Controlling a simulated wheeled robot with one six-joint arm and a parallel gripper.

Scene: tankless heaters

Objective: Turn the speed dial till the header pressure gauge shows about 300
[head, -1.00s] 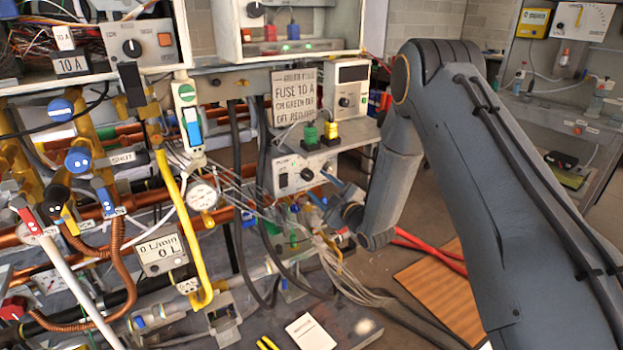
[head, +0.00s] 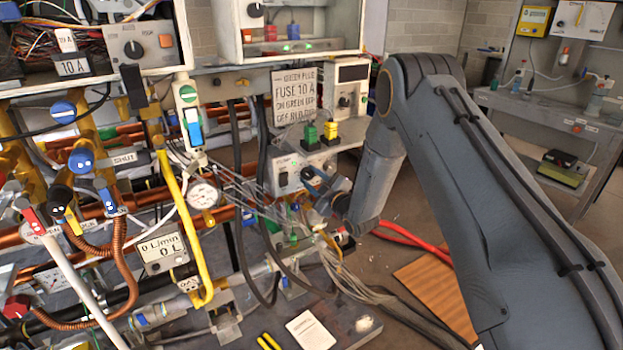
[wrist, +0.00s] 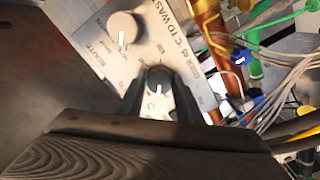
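A grey control box with round dials (head: 284,178) stands at the centre of the head view. I cannot tell from the lettering which is the speed dial. My gripper (head: 322,190) is at the front of this box, and partly covers it in the head view.
Loose grey wires (head: 265,205) and a yellow hose (head: 180,225) run left of my gripper. Red hoses (head: 420,246) lie below my arm. Open floor lies to the right.

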